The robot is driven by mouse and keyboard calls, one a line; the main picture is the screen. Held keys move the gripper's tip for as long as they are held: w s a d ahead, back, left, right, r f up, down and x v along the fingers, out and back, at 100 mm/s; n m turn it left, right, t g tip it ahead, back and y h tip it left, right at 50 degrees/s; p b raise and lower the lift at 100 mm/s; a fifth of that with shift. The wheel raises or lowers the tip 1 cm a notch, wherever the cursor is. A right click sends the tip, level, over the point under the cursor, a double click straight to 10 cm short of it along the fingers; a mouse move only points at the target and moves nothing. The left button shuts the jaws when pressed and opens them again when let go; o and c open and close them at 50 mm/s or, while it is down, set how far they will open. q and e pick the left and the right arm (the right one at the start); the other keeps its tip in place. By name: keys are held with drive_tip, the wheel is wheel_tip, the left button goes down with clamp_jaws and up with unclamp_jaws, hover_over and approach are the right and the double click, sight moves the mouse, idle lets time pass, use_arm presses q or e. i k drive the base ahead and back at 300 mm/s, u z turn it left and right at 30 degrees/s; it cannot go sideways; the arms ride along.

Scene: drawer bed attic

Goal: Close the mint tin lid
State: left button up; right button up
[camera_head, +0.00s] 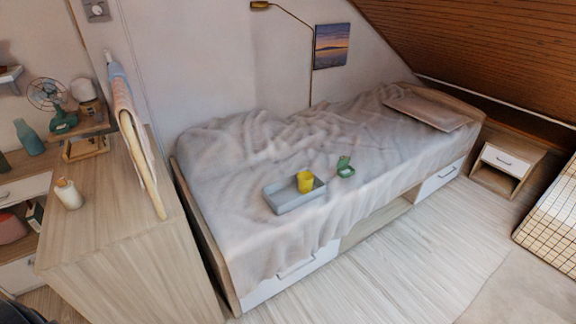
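The mint tin (346,170) is a small green tin on the grey bed cover, right of a tray. Its lid (344,161) appears raised at the back, so the tin looks open. It is small in the picture and its contents cannot be made out. Neither of my grippers is in view.
The tin rests on the bed (330,215), next to a grey tray (285,205) with a yellow cup (304,182) in it. A wooden cabinet (120,215) stands left of the bed, with a white candle-like jar (68,193) on top. The floor (420,260) in front is clear.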

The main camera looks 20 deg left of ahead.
sight(346, 160)
drive_tip(key=z, duration=0.1)
drive_tip(key=i, duration=0.4)
drive_tip(key=z, duration=0.65)
drive_tip(key=i, duration=1.6)
drive_tip(key=u, duration=1.2)
drive_tip(key=i, duration=0.4)
drive_tip(key=u, duration=0.2)
